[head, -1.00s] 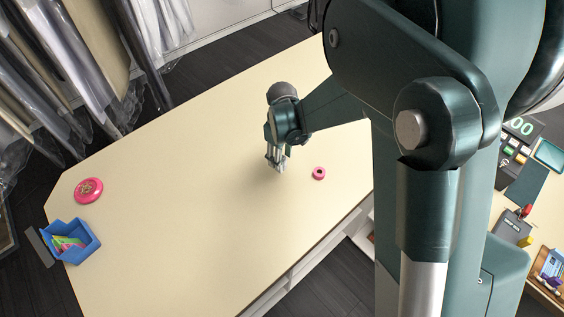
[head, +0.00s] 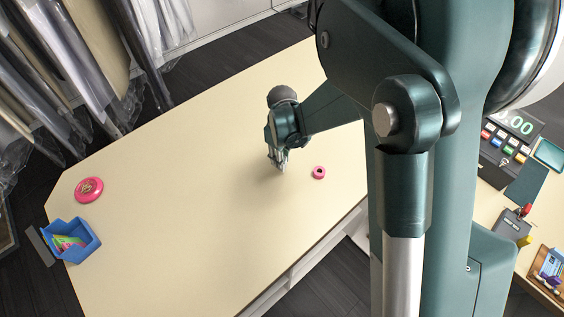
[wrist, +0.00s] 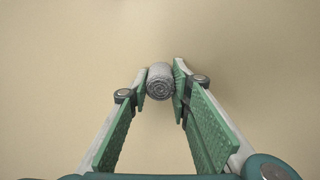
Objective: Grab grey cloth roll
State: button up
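The grey cloth roll (wrist: 160,82) shows in the wrist view, its spiral end facing the camera. It sits between the green-padded tips of my gripper (wrist: 159,88). The pads appear to touch it on both sides, so the gripper looks shut on it. In the head view my gripper (head: 278,163) points down at the middle of the cream table (head: 190,190). The roll cannot be made out there behind the fingers. Whether it still rests on the table is hard to tell.
A pink ring (head: 319,172) lies just right of my gripper. A pink disc (head: 89,190) and a blue bin (head: 72,240) with colourful contents are at the table's left end. Bagged garments (head: 85,70) hang beyond the far edge. The table between is clear.

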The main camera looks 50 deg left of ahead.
jog(key=shift+r, duration=0.2)
dwell(0.3)
jog(key=shift+r+b, duration=0.5)
jog(key=shift+r, duration=4.35)
